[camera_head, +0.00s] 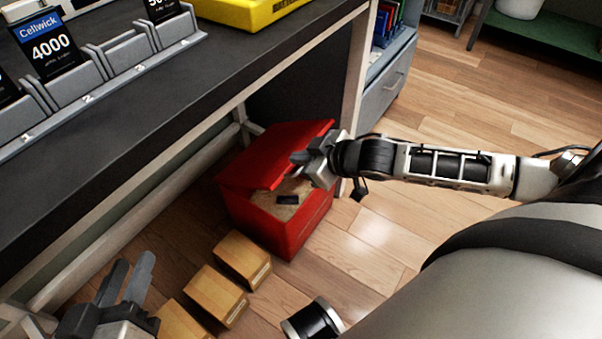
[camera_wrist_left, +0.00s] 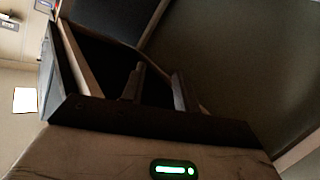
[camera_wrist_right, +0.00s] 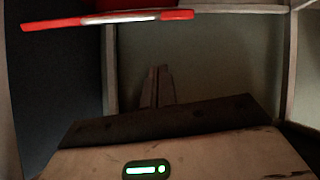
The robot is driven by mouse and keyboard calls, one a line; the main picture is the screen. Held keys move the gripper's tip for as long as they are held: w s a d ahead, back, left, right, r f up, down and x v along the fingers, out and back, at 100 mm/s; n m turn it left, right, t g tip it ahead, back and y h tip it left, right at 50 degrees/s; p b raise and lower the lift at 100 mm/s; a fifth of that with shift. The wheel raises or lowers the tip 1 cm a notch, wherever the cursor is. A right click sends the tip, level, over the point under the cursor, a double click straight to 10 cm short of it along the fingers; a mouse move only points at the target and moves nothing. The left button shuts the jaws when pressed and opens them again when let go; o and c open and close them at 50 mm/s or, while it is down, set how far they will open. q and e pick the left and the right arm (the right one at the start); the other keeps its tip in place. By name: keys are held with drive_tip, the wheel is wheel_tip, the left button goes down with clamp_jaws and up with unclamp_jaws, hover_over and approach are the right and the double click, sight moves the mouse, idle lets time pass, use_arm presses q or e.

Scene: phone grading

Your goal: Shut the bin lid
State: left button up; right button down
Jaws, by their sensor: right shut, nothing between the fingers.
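The red bin (camera_head: 287,236) stands on the floor under the counter. Its red lid (camera_head: 268,152) is tilted up and partly open, leaving a gap at the front. A small dark phone-like object (camera_head: 288,200) lies on tan material inside. My right gripper (camera_head: 299,158) is shut and empty at the lid's raised front edge; I cannot tell if it touches. The red lid edge also crosses the top of the right wrist view (camera_wrist_right: 110,18), with the shut fingers below it. My left gripper (camera_head: 126,280) is open and empty at the lower left, away from the bin.
Several cardboard boxes (camera_head: 215,296) stand on the floor in front of the bin. The dark counter (camera_head: 150,110) with grey phone slots overhangs at the left. A counter leg (camera_head: 358,75) rises behind the bin. The wooden floor (camera_head: 460,110) at the right is clear.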

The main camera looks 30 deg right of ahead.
use_arm(q)
drive_tip(key=r+n+h+b, duration=0.1)
drive_tip(key=b, duration=0.1)
drive_tip(key=shift+w+d+t+b, duration=0.1)
drive_tip(key=shift+d+t+b, duration=0.25)
drive_tip(key=shift+d+t, duration=0.05)
use_arm(e)
drive_tip(key=f, duration=0.3)
drive_tip(key=w+f, duration=0.1)
drive_tip(key=f, duration=0.1)
drive_tip(key=shift+d, duration=0.3)
use_arm(q)
drive_tip(key=shift+r, duration=0.1)
